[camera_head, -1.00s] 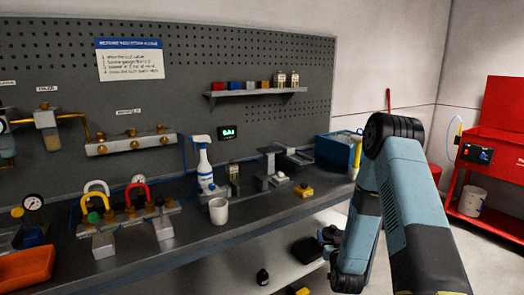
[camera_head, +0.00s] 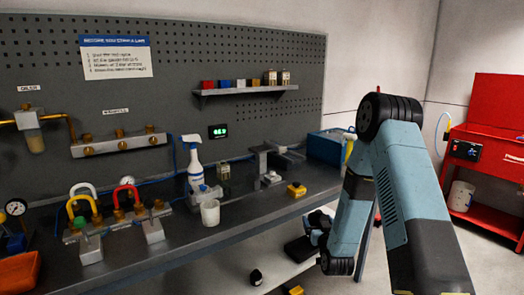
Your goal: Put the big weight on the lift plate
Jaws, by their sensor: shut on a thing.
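My gripper (camera_head: 318,226) is a dark shape in front of the bench's front edge, low at the end of my folded arm. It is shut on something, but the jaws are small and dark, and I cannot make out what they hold. A dark block (camera_head: 302,250) shows just below and left of it, seemingly on the lower shelf; I cannot tell whether they touch. I cannot pick out the big weight with certainty. A grey stand with a small pale top (camera_head: 271,178) is on the bench, up and left of my gripper; I cannot tell whether it includes the lift plate.
The bench (camera_head: 240,222) carries a white cup (camera_head: 210,212), a spray bottle (camera_head: 193,165), a yellow-topped block (camera_head: 296,190) and a blue box (camera_head: 325,147). A small black bottle-like object (camera_head: 256,277) is on the lower shelf (camera_head: 215,280). A red cart (camera_head: 485,150) stands right.

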